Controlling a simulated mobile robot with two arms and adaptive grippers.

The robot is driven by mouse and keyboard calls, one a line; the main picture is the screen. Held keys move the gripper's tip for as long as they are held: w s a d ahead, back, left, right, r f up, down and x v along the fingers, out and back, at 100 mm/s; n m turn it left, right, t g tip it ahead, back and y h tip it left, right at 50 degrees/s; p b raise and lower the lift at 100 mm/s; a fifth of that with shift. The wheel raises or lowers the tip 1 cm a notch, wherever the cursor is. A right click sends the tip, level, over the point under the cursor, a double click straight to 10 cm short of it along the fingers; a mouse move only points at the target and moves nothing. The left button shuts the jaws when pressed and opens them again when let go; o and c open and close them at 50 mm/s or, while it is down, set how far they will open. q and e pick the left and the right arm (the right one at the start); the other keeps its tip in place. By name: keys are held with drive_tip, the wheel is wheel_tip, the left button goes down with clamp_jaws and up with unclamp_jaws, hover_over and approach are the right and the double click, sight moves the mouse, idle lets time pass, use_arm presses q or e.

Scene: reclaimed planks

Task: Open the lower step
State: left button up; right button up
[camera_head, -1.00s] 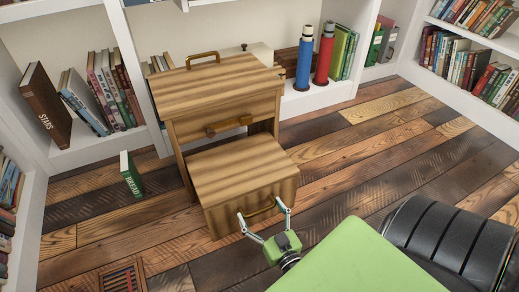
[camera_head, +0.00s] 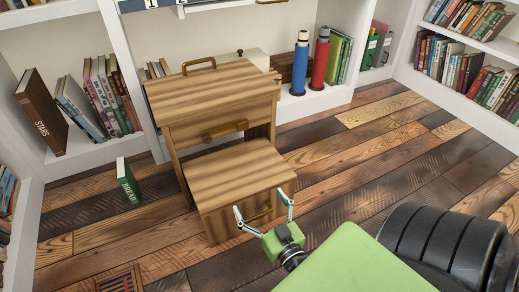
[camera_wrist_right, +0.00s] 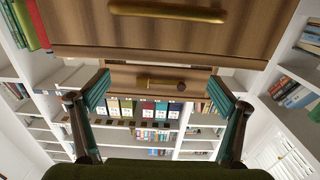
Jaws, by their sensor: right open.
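The wooden step unit has a tall upper part (camera_head: 212,100) and a lower step (camera_head: 235,172) that juts out in front of and below it. The lower step's front carries a brass handle (camera_head: 262,214), large at the top of the right wrist view (camera_wrist_right: 168,11). My right gripper (camera_head: 263,202) is open and empty. In the head view its fingers spread to either side of this handle; I cannot tell whether they touch it. In the wrist view the handle lies above the fingertips (camera_wrist_right: 162,84). My left gripper is not in view.
A green book (camera_head: 127,182) stands on the plank floor left of the step. A blue bottle (camera_head: 301,63) and a red bottle (camera_head: 319,60) stand on the shelf behind. Floor to the right is clear.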

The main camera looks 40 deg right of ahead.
drive_tip(key=shift+r, duration=1.05)
drive_tip(key=shift+r, duration=0.1)
